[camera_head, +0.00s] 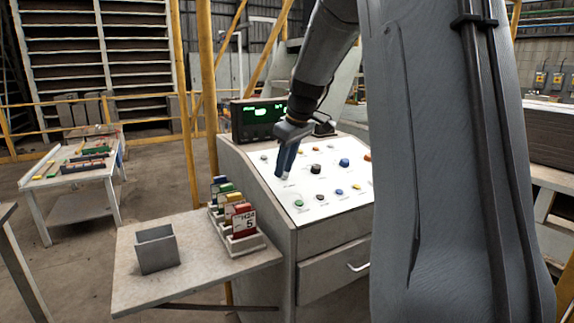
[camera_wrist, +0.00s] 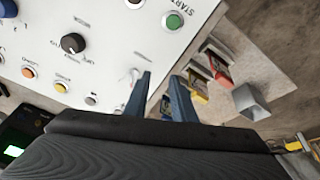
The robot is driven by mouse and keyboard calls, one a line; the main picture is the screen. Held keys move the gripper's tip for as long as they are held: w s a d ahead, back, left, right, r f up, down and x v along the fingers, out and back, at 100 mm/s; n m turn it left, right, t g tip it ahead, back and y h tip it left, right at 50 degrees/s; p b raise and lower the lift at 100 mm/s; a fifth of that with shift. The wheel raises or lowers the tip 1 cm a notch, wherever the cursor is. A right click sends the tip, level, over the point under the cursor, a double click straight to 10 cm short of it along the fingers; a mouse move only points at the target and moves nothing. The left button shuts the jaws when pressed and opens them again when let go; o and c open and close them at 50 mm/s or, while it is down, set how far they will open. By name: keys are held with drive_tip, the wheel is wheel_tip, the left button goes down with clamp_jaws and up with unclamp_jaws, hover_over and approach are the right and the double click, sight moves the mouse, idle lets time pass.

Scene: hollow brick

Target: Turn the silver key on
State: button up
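A white sloped control panel (camera_head: 325,170) stands in front of me, and it fills the upper left of the wrist view (camera_wrist: 105,45). My gripper (camera_head: 284,177) points down at the panel's left part. In the wrist view, the two blue fingers of my gripper (camera_wrist: 161,76) are apart with nothing seen held between them. A small silver piece, apparently the key (camera_wrist: 131,75), is on the panel just left of the left fingertip. I cannot tell whether they touch, nor which way the key is turned. In the head view my gripper hides most of that spot.
A black knob (camera_wrist: 72,43), a green button (camera_wrist: 174,20), an orange button (camera_wrist: 28,72) and a yellow button (camera_wrist: 61,87) surround it. A green-lit display (camera_head: 260,118) stands behind the panel. A side shelf (camera_head: 190,285) holds a card rack (camera_head: 243,245) and a grey holder (camera_head: 156,250).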

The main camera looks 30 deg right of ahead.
drive_tip(key=w+d+r+n, duration=0.1)
drive_tip(key=w+d+r, duration=0.2)
drive_tip(key=d+r, duration=0.1)
drive_tip(key=shift+p+x, duration=1.35)
drive_tip(key=shift+x, duration=2.55)
clamp_jaws()
